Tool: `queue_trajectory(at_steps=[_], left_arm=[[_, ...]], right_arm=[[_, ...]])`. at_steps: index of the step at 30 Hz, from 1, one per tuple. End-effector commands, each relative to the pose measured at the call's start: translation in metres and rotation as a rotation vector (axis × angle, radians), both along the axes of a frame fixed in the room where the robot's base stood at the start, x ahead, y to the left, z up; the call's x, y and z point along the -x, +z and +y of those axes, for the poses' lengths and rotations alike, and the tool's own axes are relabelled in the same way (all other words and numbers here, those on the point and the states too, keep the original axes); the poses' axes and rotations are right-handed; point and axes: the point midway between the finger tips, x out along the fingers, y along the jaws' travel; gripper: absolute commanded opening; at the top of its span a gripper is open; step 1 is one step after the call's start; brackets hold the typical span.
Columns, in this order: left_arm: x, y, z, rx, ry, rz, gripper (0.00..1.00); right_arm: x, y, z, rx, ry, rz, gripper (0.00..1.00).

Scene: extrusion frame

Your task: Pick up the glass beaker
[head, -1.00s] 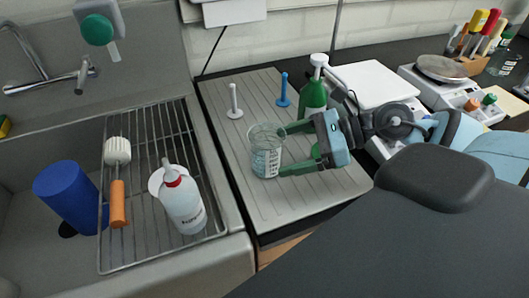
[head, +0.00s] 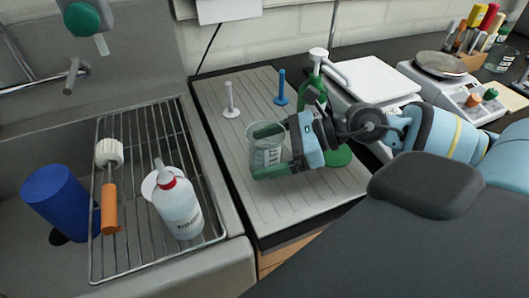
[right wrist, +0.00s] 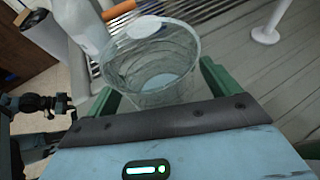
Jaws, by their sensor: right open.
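The glass beaker (head: 266,156) stands upright on the ribbed draining board (head: 240,185) beside the sink. My right gripper (head: 262,152) is open, with one green finger on either side of the beaker. In the right wrist view the beaker (right wrist: 150,62) sits between the two green fingers (right wrist: 155,88), its round mouth facing the camera. I cannot tell whether the fingers touch the glass. My left gripper is not in view.
A white peg (head: 230,99) and a blue peg (head: 281,88) stand behind the beaker. To the left, a wire rack (head: 150,240) holds a wash bottle (head: 179,208) and a brush (head: 109,185).

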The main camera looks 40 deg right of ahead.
Motion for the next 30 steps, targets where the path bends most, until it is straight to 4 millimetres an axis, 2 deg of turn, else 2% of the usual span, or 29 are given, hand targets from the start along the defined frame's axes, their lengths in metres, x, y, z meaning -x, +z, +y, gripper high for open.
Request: queue_trajectory(at_steps=[11, 23, 30], left_arm=[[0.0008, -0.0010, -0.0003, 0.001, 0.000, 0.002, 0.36], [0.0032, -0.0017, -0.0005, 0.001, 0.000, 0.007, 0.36], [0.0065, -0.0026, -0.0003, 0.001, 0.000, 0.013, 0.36]], right_arm=[[-0.0018, -0.0012, 0.0025, 0.001, 0.000, 0.000, 0.88], [-0.0016, -0.0011, 0.0025, 0.001, 0.000, -0.001, 0.38], [-0.0018, -0.0006, 0.0025, 0.001, 0.001, -0.001, 0.38]])
